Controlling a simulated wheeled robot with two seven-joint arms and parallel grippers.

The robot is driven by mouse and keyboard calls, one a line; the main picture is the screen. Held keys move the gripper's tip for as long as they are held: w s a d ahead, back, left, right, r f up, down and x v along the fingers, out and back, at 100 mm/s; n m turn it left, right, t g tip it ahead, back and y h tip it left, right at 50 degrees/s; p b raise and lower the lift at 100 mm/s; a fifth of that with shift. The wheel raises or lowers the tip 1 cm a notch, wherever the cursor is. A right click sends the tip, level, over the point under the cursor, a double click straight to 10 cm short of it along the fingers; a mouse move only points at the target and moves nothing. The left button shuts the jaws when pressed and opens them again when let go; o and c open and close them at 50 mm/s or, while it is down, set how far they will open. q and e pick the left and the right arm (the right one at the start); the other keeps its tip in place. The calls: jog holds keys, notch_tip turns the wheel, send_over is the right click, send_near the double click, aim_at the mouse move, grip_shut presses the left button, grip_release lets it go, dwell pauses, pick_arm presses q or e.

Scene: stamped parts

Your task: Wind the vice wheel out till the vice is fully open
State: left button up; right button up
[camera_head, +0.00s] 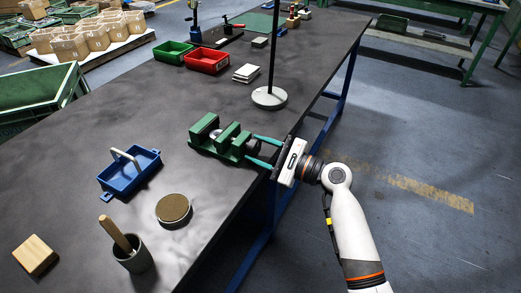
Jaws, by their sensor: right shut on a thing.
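The green vice (219,137) stands near the right edge of the dark workbench in the head view. A gap shows between its jaws. The vice wheel (252,147) is a dark part at the vice's right end, partly hidden by my fingers. My right gripper (257,151) reaches in from the right with its teal fingers on either side of the wheel, shut on it. My left gripper is not in view.
A lamp-like stand with a round base (269,97) rises behind the vice. A blue tray (130,173), a brown disc (173,208), a cup with a handle (130,252) and a wooden block (35,255) lie left and front. Red (206,61) and green bins (172,52) stand farther back.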

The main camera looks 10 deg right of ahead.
dwell(0.4)
jog(key=o, duration=1)
jog(key=v, duration=1.2)
